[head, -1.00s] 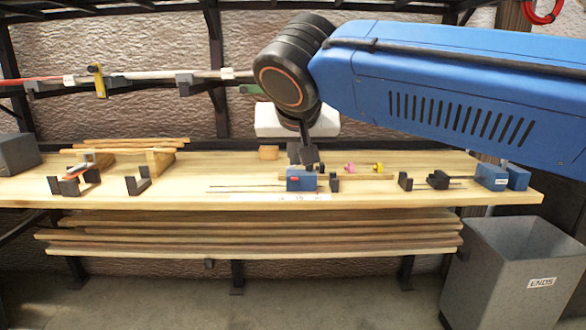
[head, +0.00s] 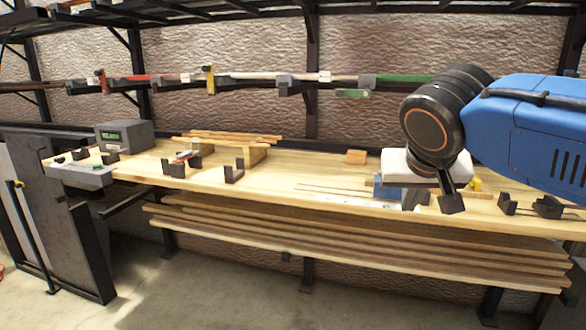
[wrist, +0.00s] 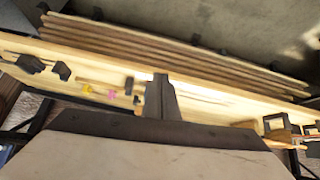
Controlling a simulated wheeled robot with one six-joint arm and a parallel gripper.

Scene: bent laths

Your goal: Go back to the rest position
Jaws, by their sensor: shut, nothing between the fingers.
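My gripper (head: 449,203) is at the right of the head view, in front of the right part of the wooden workbench (head: 290,180). Its dark fingers point down and it looks shut and empty. In the wrist view my gripper (wrist: 160,95) shows as one dark closed shape against the bench edge. A blue block on the bench is partly hidden behind my gripper.
Black brackets (head: 234,172) and a grey box with a display (head: 124,136) stand on the bench. Long boards (head: 330,231) lie on a shelf below. A rail with coloured laths (head: 250,76) runs along the wall. The floor (head: 200,280) in front is clear.

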